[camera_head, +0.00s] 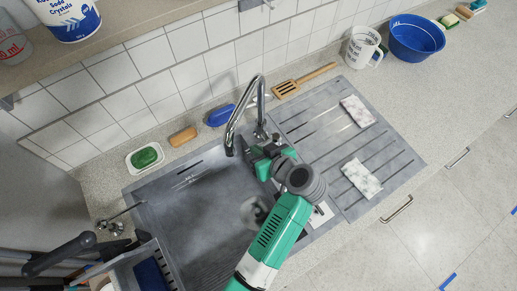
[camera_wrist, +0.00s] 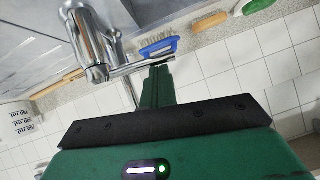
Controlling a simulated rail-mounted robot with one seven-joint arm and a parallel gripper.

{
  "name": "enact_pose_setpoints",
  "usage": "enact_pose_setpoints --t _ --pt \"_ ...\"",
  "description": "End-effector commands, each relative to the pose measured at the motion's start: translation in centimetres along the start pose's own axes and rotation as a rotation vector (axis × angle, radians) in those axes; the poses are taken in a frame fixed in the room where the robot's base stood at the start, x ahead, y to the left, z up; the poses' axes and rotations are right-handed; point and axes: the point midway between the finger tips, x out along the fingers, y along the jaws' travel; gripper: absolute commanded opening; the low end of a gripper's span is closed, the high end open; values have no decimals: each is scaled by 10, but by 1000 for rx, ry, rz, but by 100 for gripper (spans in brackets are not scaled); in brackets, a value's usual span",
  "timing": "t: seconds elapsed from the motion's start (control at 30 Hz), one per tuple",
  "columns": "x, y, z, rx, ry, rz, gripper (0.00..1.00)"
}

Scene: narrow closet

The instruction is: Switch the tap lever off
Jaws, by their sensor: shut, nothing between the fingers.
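The chrome tap (camera_head: 240,118) stands at the back edge of the grey sink, its curved spout arching over the basin. In the wrist view the tap body (camera_wrist: 92,45) is at upper left. Its thin chrome lever (camera_wrist: 138,69) sticks out to the right, just beyond my fingertips. My gripper (camera_head: 258,151) is beside the tap base in the head view and hides the lever there. In the wrist view my gripper (camera_wrist: 159,70) is shut and empty, its tips close to the lever's outer part. I cannot tell whether they touch.
The basin (camera_head: 190,215) lies left of my arm, and the ribbed drainboard (camera_head: 325,115) with two sponges lies right. A blue brush (camera_head: 221,115), a wooden brush (camera_head: 183,137) and a green soap in a dish (camera_head: 146,157) line the back ledge. A wooden spatula (camera_head: 303,82) lies behind the drainboard.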

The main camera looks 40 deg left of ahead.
Motion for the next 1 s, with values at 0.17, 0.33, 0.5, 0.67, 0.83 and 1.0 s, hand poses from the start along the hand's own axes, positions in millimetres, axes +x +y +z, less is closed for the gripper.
enact_pose_setpoints --t 0.17,0.33,0.5,0.67,0.83,1.0 --pt "-31 -5 -34 -2 1 2 0" --pt "-72 -5 -26 0 1 6 0" --pt "-108 -7 -26 -1 1 5 0" --pt "-125 -8 -26 -1 0 2 0" --pt "-128 -8 -26 0 0 1 0" --pt "-127 -8 -26 0 0 1 0"
